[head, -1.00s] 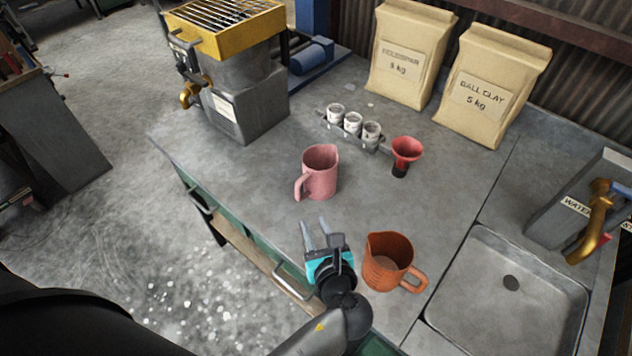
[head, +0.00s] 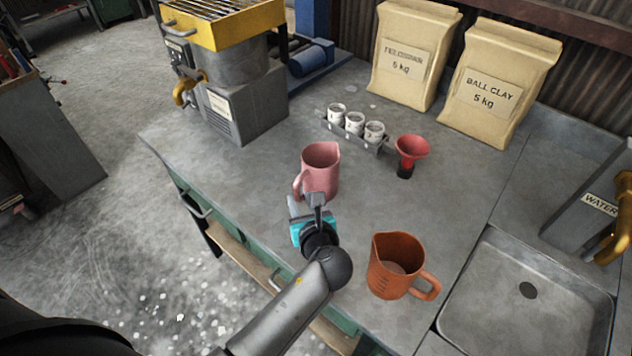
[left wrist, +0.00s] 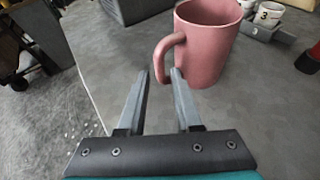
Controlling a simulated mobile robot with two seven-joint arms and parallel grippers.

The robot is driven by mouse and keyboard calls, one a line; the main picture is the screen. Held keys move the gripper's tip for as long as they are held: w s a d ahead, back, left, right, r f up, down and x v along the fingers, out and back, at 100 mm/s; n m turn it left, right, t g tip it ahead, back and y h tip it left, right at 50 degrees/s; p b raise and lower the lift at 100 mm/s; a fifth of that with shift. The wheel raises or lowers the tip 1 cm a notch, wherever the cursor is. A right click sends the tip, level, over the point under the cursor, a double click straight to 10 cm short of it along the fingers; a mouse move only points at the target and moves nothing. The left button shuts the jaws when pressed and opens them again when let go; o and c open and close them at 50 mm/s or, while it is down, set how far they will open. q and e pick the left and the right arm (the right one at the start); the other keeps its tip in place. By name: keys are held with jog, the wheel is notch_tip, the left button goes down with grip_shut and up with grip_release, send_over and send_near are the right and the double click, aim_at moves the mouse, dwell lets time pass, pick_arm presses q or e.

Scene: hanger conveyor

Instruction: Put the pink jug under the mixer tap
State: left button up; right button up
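The pink jug (head: 319,168) stands upright on the grey worktop, its handle to the left and toward me. It also shows in the left wrist view (left wrist: 205,42). My left gripper (head: 309,196) is at the near side of the jug, close to the handle. In the left wrist view its fingers (left wrist: 160,74) are apart, with the lower end of the handle (left wrist: 162,60) just beyond the gap between the tips. The mixer (head: 236,85), grey with a yellow grated top, stands at the back left; its brass tap (head: 187,89) faces left. My right gripper is out of view.
An orange jug (head: 394,266) stands right of my left arm. A red funnel (head: 411,150), a rack of white cups (head: 354,125) and clay bags (head: 497,85) are behind. A sink (head: 468,306) with a water tap (head: 618,235) is at right. Worktop between jug and mixer is clear.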

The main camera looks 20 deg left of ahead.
aim_at(297, 191)
pick_arm(q)
jog(key=shift+r+b+x, duration=0.15)
jog(key=shift+b+x, duration=0.75)
jog(key=shift+x, duration=0.3)
jog(key=shift+r+b+x, duration=0.15)
jog(key=shift+b+x, duration=0.75)
jog(key=shift+x, duration=0.3)
jog(key=shift+a, duration=0.1)
grip_shut()
